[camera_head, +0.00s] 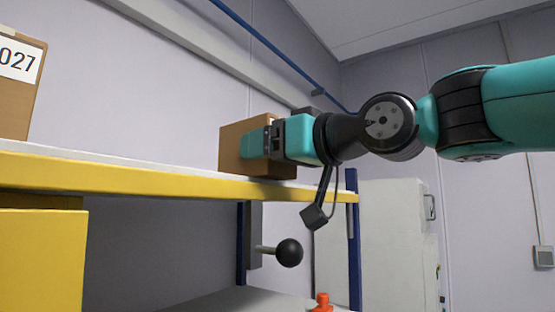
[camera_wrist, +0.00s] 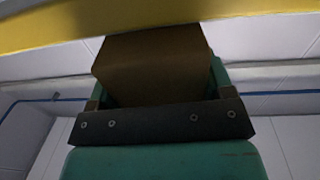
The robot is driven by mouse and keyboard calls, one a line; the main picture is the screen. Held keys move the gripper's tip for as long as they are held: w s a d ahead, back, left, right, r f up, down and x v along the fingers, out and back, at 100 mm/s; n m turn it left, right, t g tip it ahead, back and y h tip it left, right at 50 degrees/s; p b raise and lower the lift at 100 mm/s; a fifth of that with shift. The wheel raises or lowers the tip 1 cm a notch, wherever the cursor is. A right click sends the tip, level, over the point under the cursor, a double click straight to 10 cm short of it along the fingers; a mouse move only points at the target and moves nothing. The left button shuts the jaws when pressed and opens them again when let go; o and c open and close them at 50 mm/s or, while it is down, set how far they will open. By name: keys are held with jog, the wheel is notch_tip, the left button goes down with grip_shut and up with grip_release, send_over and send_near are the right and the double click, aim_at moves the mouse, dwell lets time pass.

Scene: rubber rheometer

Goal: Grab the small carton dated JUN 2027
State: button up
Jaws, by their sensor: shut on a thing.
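A small brown carton (camera_head: 230,151) stands at the right end of the upper shelf in the head view. My gripper (camera_head: 252,143) is shut on it, with a teal finger along its near side. In the wrist view the same carton (camera_wrist: 152,66) sits between the two fingers of my gripper (camera_wrist: 156,88). No date shows on the sides of this carton that I can see. Another brown carton (camera_head: 18,105) stands at the far left, cut by the picture edge. Its white label shows "027"; the rest is out of view.
The shelf (camera_head: 130,184) has a white top and a yellow front edge, and is bare between the two cartons. Below are a black ball-knob lever (camera_head: 288,252), a yellow box (camera_head: 40,260) and an orange-red object (camera_head: 322,302). A white cabinet (camera_head: 395,240) stands at right.

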jog(key=shift+s, duration=0.3)
jog(key=shift+d, duration=0.1)
jog(key=shift+d, duration=0.1)
jog(key=o, duration=1.2)
jog(key=shift+b+v, duration=5.95)
jog(key=shift+v, duration=2.8)
